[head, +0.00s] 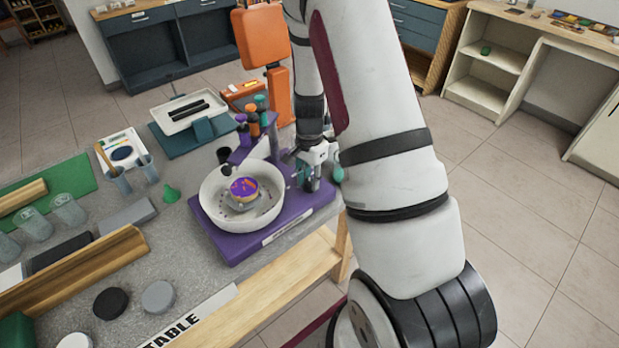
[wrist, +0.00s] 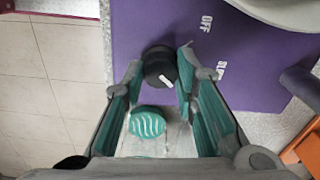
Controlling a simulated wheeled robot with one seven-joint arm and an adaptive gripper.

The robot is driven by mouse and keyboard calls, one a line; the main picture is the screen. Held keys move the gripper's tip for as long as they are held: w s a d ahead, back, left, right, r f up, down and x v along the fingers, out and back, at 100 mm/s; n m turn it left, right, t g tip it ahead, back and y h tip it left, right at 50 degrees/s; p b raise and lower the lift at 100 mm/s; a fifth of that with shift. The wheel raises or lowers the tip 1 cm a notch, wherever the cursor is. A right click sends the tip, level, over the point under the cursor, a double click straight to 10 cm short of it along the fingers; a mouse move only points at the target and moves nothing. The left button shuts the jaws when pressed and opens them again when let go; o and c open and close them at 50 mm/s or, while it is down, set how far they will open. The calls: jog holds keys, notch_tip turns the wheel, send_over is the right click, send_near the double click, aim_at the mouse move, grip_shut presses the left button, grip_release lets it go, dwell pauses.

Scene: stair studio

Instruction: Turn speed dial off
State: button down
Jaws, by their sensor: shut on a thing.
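The speed dial (wrist: 160,66) is a black round knob with a short white mark, on the purple base (wrist: 135,20) near its edge in the wrist view. The white mark points down and right. White words OFF (wrist: 207,22) and SLOW (wrist: 222,68) are printed to the dial's right. My gripper (wrist: 158,80) has its teal-padded fingers on either side of the dial, shut on it. In the head view, my gripper (head: 312,180) is at the right side of the purple machine (head: 240,245), and the dial is hidden there.
A white bowl (head: 213,205) with a purple-and-yellow piece (head: 244,187) sits on the machine, left of my gripper. Bottles (head: 262,105) stand behind it. Tools, cups and wooden bars fill the table's left. A round teal patch (wrist: 147,122) shows between my fingers. Open floor is at right.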

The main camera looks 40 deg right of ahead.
jog(key=n, duration=0.8)
jog(key=shift+n+p, duration=0.35)
jog(key=shift+n, duration=0.05)
jog(key=n, duration=0.3)
jog(key=shift+n+p, duration=0.3)
jog(key=n, duration=0.4)
jog(key=shift+p, duration=0.4)
jog(key=shift+n, duration=0.3)
jog(key=c, duration=1.3)
grip_release()
